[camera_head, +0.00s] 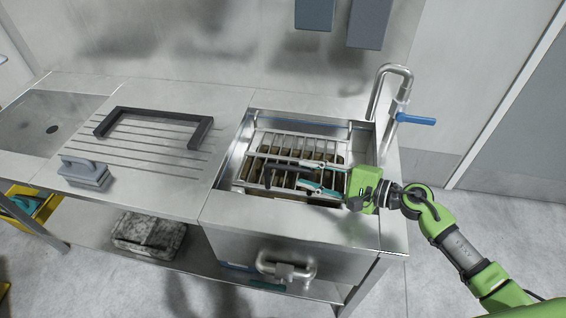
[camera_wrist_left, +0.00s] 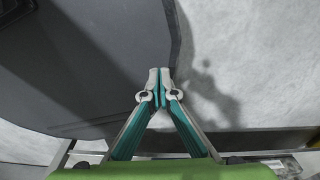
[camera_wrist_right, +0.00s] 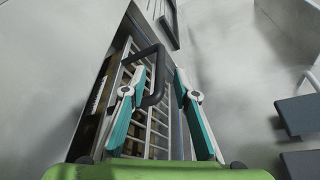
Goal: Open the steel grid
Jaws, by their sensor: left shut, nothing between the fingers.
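The steel grid (camera_head: 306,142) is a frame of parallel bars inside the sink basin, with brownish contents below it. It also shows in the right wrist view (camera_wrist_right: 158,125). A dark bent handle (camera_wrist_right: 158,62) stands up from the grid. My right gripper (camera_head: 303,175) is over the grid, its fingers spread. In the right wrist view the open fingers (camera_wrist_right: 156,88) lie on either side of the handle; I cannot tell whether they touch it. My left gripper (camera_wrist_left: 159,73) is shut and empty, seen only in the left wrist view, away from the grid.
A tap with a blue lever (camera_head: 416,119) rises at the basin's right rear corner. A black frame (camera_head: 152,113) and a grey brush-like block (camera_head: 84,171) lie on the ribbed drainboard. A pipe handle (camera_head: 286,268) sticks out of the basin front.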

